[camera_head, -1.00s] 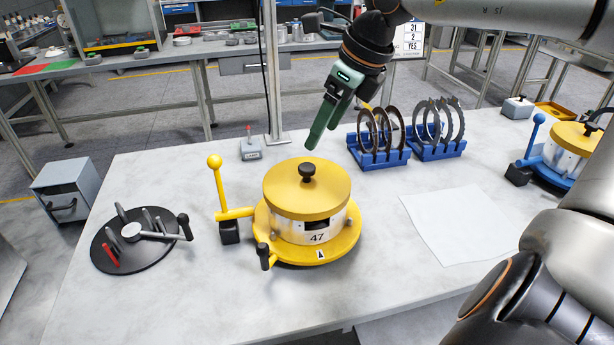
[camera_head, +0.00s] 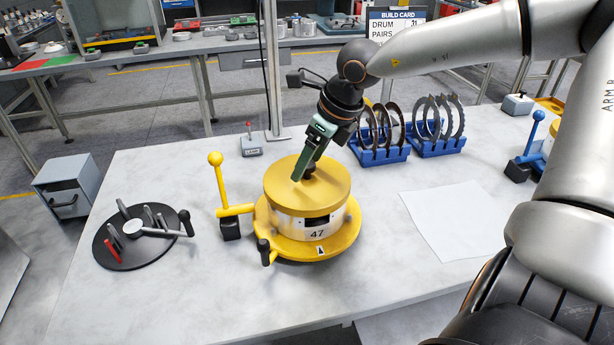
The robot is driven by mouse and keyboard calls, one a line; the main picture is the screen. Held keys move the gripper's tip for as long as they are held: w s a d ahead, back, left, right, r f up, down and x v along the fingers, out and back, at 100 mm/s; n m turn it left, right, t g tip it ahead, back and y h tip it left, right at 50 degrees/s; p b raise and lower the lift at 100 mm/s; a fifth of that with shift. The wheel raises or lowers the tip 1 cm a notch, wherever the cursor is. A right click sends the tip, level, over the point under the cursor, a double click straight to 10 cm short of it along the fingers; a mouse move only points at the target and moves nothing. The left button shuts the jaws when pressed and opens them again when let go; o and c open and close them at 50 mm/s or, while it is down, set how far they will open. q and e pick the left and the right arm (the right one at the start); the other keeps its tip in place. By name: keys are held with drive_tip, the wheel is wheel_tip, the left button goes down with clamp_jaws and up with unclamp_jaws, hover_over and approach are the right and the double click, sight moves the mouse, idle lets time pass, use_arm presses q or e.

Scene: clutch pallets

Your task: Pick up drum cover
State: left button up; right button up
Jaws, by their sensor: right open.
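The drum cover (camera_head: 280,185) is a round yellow lid with a black knob (camera_head: 309,172) at its centre. It sits on the silver drum marked 47 (camera_head: 290,226), which stands on a yellow base. My right gripper (camera_head: 302,174) has green fingers and points down at the knob from behind. It is open, with its fingertips at the knob, partly covering it. I cannot tell whether the fingers touch the knob or the cover. My left gripper is not in view.
A yellow lever (camera_head: 220,181) stands left of the drum. A black round plate (camera_head: 125,252) with upright pieces lies further left. Blue racks (camera_head: 376,157) hold rings behind right. A white sheet (camera_head: 455,220) lies on the right. A second drum (camera_head: 547,146) is partly hidden by my arm.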

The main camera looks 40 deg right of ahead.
clamp_jaws()
idle(0.5)
